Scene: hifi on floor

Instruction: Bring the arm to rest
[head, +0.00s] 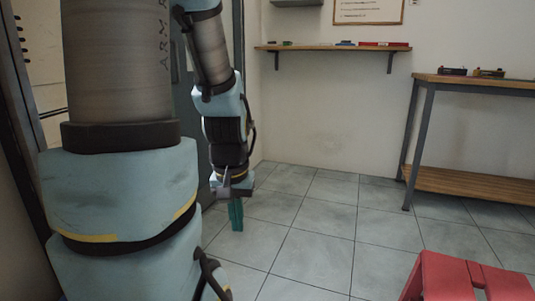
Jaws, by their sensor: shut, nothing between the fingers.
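My arm, light blue and grey, fills the left side of the head view and bends back down behind its thick near links. My gripper (236,214) hangs at the end of the arm, pointing down, with teal fingers. The fingers are together and hold nothing that I can see. It is in front of the door area at the left, above the tiled floor. The near arm links hide part of the scene at the far left.
A red stool (450,277) stands at the front right. A wooden workbench (470,82) with small items is at the right. A wall shelf (335,48) holds small things at the back. The tiled floor (310,235) between is clear.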

